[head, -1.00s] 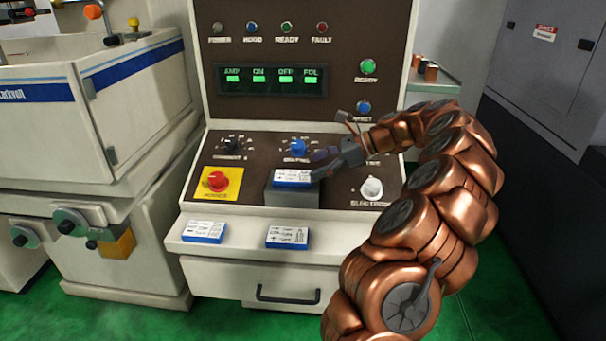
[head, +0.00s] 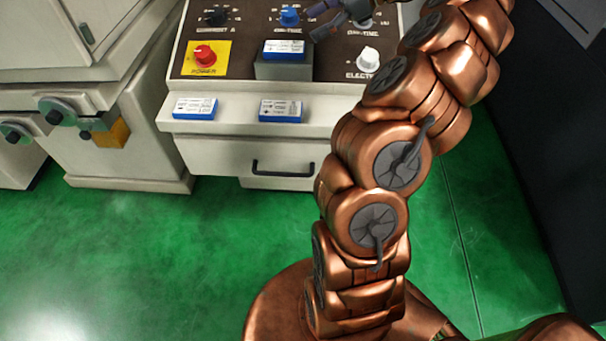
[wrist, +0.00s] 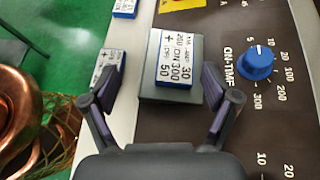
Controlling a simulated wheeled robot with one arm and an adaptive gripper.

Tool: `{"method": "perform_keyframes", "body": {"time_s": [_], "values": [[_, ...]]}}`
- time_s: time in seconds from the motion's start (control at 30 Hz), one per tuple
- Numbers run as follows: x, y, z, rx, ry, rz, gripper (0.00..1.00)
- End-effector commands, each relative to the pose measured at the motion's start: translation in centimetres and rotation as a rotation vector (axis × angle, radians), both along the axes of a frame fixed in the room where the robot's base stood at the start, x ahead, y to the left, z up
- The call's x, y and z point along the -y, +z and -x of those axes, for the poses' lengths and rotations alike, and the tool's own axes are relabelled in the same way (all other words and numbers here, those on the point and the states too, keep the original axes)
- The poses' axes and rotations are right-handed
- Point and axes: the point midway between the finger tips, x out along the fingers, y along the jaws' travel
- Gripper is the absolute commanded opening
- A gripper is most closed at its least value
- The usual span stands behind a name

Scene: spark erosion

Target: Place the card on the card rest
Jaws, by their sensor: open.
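A blue-edged card (head: 284,50) with a white printed face lies on top of the grey block-shaped card rest (head: 284,71) on the console. In the wrist view the card (wrist: 179,60) is flat on the rest (wrist: 152,92), towards one side of its top. My gripper (head: 320,20) is open and empty, above and to the right of the card in the head view. In the wrist view its fingers (wrist: 162,80) are spread to either side of the rest, apart from the card. The wrist is partly cut off by the head view's top edge.
Two similar cards, a left one (head: 195,108) and a right one (head: 281,110), lie on the console's front ledge. A blue ON-TIME knob (wrist: 256,62), a red power button (head: 205,55) and a white knob (head: 368,59) stand up near the rest.

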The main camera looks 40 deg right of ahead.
Motion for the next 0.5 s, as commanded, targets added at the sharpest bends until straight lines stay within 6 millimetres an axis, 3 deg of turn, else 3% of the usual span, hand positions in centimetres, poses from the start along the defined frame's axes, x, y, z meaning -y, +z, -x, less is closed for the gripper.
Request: {"method": "perform_keyframes", "body": {"time_s": [0.1, 0.23, 0.4, 0.5], "values": [[-6.9, 1.3, -0.3, 0.058, 0.187, 0.092, 0.87], [-13.9, 1.8, 0.7, 0.128, 0.395, 0.214, 0.87], [-21.8, 1.3, 3.9, 0.211, 0.666, 0.369, 0.87], [-25.5, 0.4, 6.6, 0.254, 0.825, 0.458, 0.87]]}}
